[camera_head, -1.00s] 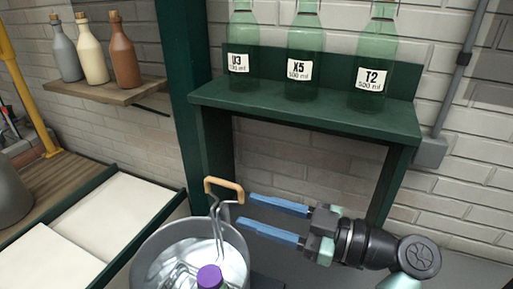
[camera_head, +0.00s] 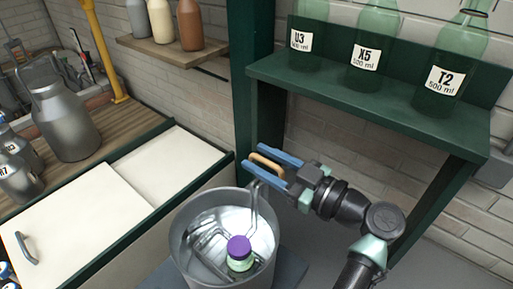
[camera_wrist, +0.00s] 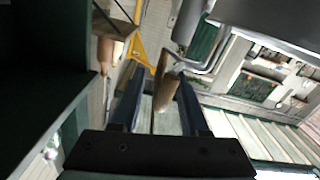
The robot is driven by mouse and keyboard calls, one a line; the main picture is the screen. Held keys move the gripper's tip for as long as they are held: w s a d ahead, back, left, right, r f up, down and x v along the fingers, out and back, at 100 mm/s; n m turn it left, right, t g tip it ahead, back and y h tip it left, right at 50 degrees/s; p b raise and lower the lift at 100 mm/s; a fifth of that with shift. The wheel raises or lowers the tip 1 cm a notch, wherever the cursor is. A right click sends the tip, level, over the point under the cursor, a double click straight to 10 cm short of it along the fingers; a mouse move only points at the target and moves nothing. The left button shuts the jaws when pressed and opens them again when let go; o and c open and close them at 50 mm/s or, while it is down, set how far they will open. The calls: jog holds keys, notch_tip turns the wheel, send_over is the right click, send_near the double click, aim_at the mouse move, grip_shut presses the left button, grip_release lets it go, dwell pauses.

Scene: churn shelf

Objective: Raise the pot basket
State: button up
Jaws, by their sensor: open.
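The metal pot (camera_head: 187,222) stands low in the middle of the head view. Inside it is the wire basket (camera_head: 205,238), with a purple-capped bottle (camera_head: 239,250) in it. The basket's tan wooden handle (camera_head: 266,164) rises above the pot rim on a bent metal rod. My gripper (camera_head: 263,163) is open, with one blue finger on either side of the handle. The wrist view also shows the handle (camera_wrist: 163,92) between the two fingers (camera_wrist: 157,108). Whether a finger touches the handle is hard to tell.
A green shelf (camera_head: 370,100) with bottles labelled U3 (camera_head: 303,42), X5 (camera_head: 364,60) and T2 (camera_head: 444,85) is behind my gripper. A green post (camera_head: 252,100) stands behind the handle. A white-lidded chest (camera_head: 80,215) is left of the pot.

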jog(key=shift+x, duration=0.8)
grip_shut()
dwell(0.9)
